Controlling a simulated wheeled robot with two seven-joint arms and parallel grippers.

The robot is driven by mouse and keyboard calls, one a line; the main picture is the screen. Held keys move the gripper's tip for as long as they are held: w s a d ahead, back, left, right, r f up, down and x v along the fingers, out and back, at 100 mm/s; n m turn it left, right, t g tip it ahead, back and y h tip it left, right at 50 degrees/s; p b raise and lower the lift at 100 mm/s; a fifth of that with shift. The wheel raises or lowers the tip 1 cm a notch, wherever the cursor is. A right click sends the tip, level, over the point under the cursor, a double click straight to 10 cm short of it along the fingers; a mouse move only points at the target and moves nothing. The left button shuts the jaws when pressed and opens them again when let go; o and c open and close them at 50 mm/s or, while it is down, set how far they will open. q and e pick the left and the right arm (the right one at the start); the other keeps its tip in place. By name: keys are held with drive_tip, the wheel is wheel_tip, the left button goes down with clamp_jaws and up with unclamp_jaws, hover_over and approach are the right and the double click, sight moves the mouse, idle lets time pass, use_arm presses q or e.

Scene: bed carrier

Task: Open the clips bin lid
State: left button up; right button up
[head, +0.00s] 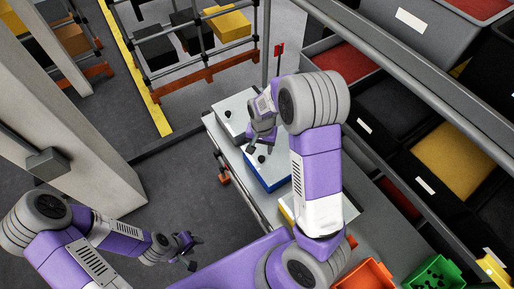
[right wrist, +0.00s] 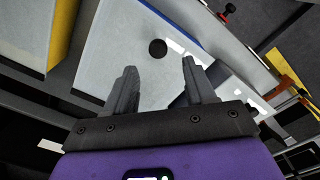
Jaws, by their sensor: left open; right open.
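A blue-walled bin (head: 275,183) with a closed pale lid and a dark round knob stands on the bench; no readable label shows which bin holds clips. My right gripper (head: 261,146) is over this bin, open and empty. In the right wrist view, the blue-edged lid (right wrist: 120,50) lies beneath my right gripper (right wrist: 159,66), and its knob (right wrist: 158,48) appears between and just beyond the fingertips. Contact cannot be told. My left gripper (head: 191,251) is open and empty, low at the left, away from the bins.
A grey lidded bin (head: 236,106) stands behind the blue one. A yellow-walled bin (right wrist: 62,35) is on its other side, partly hidden by my right arm in the head view. Shelving with dark totes (head: 400,105) rises at right. Orange (head: 365,278) and green (head: 435,274) bins are in front.

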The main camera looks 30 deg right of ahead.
sight(261, 158)
drive_tip(key=f, duration=0.6)
drive_tip(key=shift+s, duration=0.2)
drive_tip(key=shift+c, duration=0.3)
clamp_jaws()
